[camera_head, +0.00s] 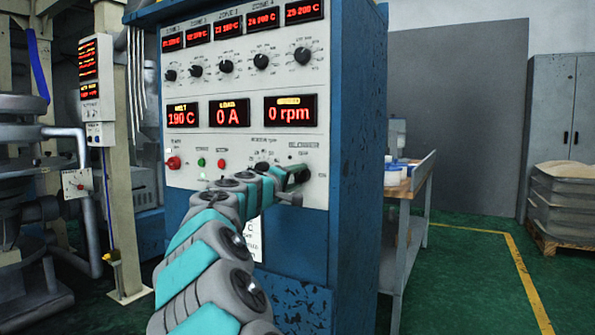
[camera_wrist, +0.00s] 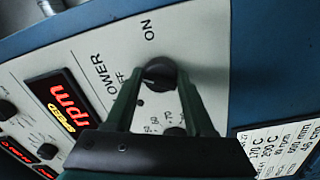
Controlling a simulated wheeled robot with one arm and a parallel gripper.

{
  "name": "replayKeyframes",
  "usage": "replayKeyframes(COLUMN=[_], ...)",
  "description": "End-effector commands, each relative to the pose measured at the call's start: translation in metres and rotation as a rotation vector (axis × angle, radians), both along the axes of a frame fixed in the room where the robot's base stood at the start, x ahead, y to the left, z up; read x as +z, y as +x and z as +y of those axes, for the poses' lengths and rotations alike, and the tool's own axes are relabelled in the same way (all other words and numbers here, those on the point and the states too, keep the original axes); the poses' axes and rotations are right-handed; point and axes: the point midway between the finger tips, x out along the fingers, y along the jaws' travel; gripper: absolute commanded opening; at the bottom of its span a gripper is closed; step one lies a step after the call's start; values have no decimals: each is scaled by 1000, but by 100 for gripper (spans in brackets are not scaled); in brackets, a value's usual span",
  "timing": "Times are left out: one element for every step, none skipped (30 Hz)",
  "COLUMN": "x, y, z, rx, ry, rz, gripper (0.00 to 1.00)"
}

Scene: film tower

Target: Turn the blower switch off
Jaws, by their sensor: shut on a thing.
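The blower switch (camera_wrist: 158,73) is a round black knob on the white control panel. In the wrist view it sits between the two fingertips of my gripper (camera_wrist: 158,82), which is shut on it. The lettering "OWER", "OFF" and "ON" stands around the knob; I cannot clearly tell which mark it points to. In the head view my gripper (camera_head: 298,174) is at the lower right of the panel (camera_head: 240,150), just under the "BLOWER" label, and hides the switch.
Another knob (camera_wrist: 175,132) with number marks sits close beside the switch. Above are red displays, including "0 rpm" (camera_head: 290,111), and a row of zone knobs (camera_head: 261,61). A red button (camera_head: 173,162) is at the panel's left. A workbench (camera_head: 405,190) stands right of the blue cabinet (camera_head: 355,150).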

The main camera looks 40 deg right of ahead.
Motion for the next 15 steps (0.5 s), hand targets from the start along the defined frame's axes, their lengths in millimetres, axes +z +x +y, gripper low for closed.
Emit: replayKeyframes(x=[1,1,2,2,3,3,3,3,2,2,2,1,1,1,1], y=[0,0,-1,-1,-1,-1,0,0,0,0,0,-1,-1,-1,-1], z=[0,0,0,0,0,0,0,0,0,0,0,0,0,-1,-1], rx=[-2,-3,-3,-3,-2,-2,-1,-1,0,0,-1,-1,-1,-2,-2], ry=[-13,-23,-38,-48,-59,-73,-84,-93,-105,-113,-121,-132,-139,-146,-154], rz=[43,68,102,127,151,184,207,231,260,282,302,328,345,363,384], gripper=[0,0,0,0,0,0,0,0,0,0,0,0,0,0,0])
